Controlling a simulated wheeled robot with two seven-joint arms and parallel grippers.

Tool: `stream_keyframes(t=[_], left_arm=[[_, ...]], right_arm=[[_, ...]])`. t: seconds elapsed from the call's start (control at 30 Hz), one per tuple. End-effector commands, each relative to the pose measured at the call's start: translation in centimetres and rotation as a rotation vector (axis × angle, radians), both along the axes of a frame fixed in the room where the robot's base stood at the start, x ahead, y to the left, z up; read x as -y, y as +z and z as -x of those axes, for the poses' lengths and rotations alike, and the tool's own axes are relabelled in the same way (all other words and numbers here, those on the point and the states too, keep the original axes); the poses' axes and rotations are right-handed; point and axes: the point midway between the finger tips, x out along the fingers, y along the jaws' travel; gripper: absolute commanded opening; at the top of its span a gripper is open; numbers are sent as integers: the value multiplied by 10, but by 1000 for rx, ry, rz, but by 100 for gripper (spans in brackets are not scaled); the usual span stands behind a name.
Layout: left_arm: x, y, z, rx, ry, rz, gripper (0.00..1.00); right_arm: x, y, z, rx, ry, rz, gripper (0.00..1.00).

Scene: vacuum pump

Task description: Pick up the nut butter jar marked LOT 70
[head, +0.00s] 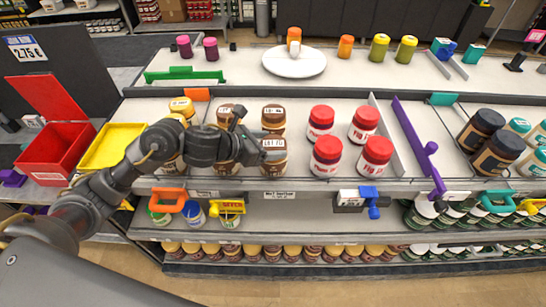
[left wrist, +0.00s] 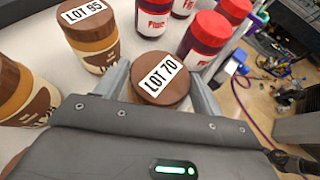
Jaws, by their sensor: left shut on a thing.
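The nut butter jar marked LOT 70 (head: 274,164) has a brown lid and is at the front of the upper shelf. Its lid label reads clearly in the left wrist view (left wrist: 162,78). My left gripper (left wrist: 162,88) has one finger on each side of this jar and is shut on it. In the head view the gripper (head: 264,150) partly covers the jar. I cannot tell whether its base touches the shelf. A brown-lidded jar marked LOT 95 (left wrist: 95,42) stands close by, apart from the fingers. My right gripper is not in view.
Another brown-lidded jar (left wrist: 24,98) stands left of the held one. Red-lidded jars (head: 326,155) stand to the right, before a pale divider (head: 385,125). A shelf-edge rail (head: 330,184) runs in front.

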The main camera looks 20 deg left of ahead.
Motion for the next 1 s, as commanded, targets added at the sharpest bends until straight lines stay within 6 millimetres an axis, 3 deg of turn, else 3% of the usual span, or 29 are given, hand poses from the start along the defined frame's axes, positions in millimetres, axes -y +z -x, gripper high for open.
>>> stream_keyframes(t=[0.43, 1.0], left_arm=[[0, 9, 0, 4, -1, -1, 12], [0, 88, 0, 6, -2, -1, 12]], right_arm=[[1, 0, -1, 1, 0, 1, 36], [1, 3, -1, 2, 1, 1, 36]])
